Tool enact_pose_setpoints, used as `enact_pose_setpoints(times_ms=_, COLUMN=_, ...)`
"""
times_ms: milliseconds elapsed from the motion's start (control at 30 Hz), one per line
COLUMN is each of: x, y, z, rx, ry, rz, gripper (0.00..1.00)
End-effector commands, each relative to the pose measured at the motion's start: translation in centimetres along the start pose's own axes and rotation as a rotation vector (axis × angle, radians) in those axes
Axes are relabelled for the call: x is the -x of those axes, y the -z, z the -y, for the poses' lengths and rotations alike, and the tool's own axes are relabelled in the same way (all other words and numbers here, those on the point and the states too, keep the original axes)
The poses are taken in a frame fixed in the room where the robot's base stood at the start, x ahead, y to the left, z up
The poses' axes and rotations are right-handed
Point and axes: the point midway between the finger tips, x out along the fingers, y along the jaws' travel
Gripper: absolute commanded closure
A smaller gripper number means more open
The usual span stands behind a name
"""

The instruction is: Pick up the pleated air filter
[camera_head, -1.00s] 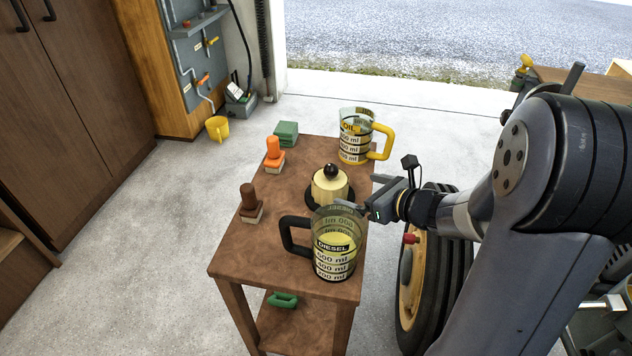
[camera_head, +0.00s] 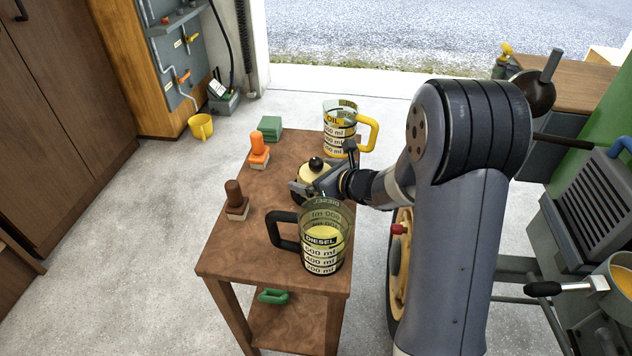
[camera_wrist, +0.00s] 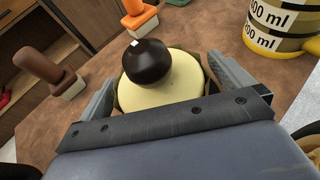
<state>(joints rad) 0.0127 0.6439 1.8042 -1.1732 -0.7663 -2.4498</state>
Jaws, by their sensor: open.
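The pleated air filter (camera_head: 312,174) stands upright on the wooden table. It is a cream cylinder with a black ball knob on top and a dark base. My gripper (camera_head: 322,184) is at its right side in the head view, low beside the cream body. In the wrist view the filter (camera_wrist: 165,93) sits between the two open fingers of my gripper (camera_wrist: 163,78), with its knob leaning toward the picture's top. The jaws look apart from it, but contact is hard to judge. Part of the filter's lower body is hidden by my gripper and the diesel jug.
A diesel jug (camera_head: 324,250) stands close in front of the filter, and an oil jug (camera_head: 339,142) behind it. A tractor wheel (camera_head: 399,265) is right of the table.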

Motion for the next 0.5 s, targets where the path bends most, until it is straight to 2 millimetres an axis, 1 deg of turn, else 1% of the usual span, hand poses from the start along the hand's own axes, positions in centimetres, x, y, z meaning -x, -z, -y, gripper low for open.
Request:
enact_pose_setpoints(times_ms=167, x=0.00, y=0.00, z=0.02, rx=0.000, ry=0.000, rz=0.000, gripper=0.00)
enact_pose_setpoints(times_ms=500, x=0.03, y=0.01, z=0.01, rx=0.000, ry=0.000, rz=0.000, gripper=0.27)
